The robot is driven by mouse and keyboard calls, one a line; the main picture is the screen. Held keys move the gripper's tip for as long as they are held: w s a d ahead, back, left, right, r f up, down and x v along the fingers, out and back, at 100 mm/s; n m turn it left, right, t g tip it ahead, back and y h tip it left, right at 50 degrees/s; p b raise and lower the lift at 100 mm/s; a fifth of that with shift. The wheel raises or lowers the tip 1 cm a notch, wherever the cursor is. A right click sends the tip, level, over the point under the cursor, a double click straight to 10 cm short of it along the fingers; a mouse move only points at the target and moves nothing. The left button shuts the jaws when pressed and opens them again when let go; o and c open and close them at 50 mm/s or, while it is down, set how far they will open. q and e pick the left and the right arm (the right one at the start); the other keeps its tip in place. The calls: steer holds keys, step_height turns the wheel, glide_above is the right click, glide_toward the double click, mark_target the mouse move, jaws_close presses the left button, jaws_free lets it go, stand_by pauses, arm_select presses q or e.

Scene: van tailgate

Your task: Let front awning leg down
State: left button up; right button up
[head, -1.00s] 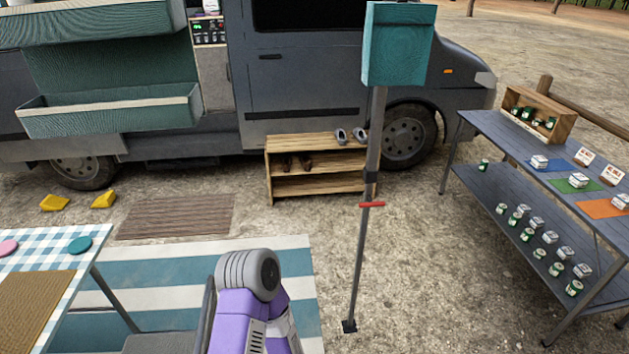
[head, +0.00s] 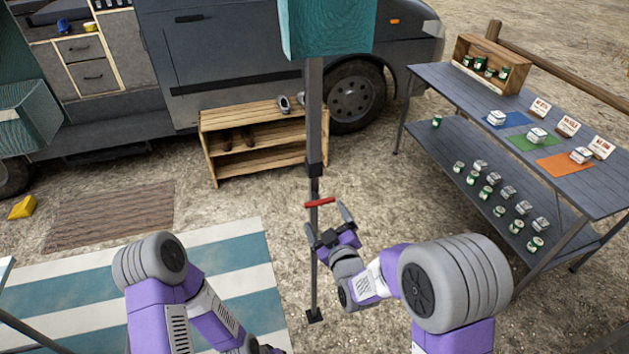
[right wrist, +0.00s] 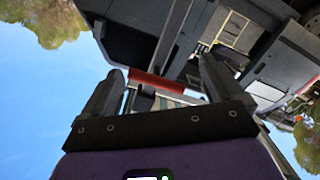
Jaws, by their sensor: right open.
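The front awning leg (head: 314,108) is a dark grey upright pole below a teal fabric piece (head: 328,28). It has a dark collar (head: 315,170), a red crossbar handle (head: 319,202) and a thinner lower section ending in a small black foot (head: 314,316). I cannot tell whether the foot bears on the ground. My right gripper (head: 328,221) is open beside the pole, just below the red handle. In the right wrist view the red handle (right wrist: 158,84) shows beyond and between the open fingers (right wrist: 160,86). My left arm shows at lower left, but its gripper is out of frame.
A wooden shoe rack (head: 262,143) stands behind the leg, against the grey van (head: 235,65). A two-level table (head: 449,88) with cans and boxes stands at right. A striped mat (head: 240,257) lies at left. Bare gravel surrounds the leg's foot.

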steer(key=r, duration=0.2)
steer(key=shift+w+a+r+n+t+y, duration=0.3)
steer(key=shift+a+t, duration=0.1)
arm_select(q)
steer(key=shift+w+f+b, duration=0.3)
steer(key=shift+f+b, duration=0.05)
arm_select(e)
glide_above(315, 221)
steer(key=shift+a+f, duration=0.1)
steer(key=c, duration=1.4)
step_height(315, 221, down, 6)
steer(key=b, duration=0.5)
steer(key=shift+r, duration=0.25)
step_height(315, 221, down, 5)
steer(key=shift+f+b, duration=0.15)
steer(key=shift+b, duration=0.45)
steer(key=shift+f, duration=0.55)
arm_select(q)
step_height(315, 221, down, 6)
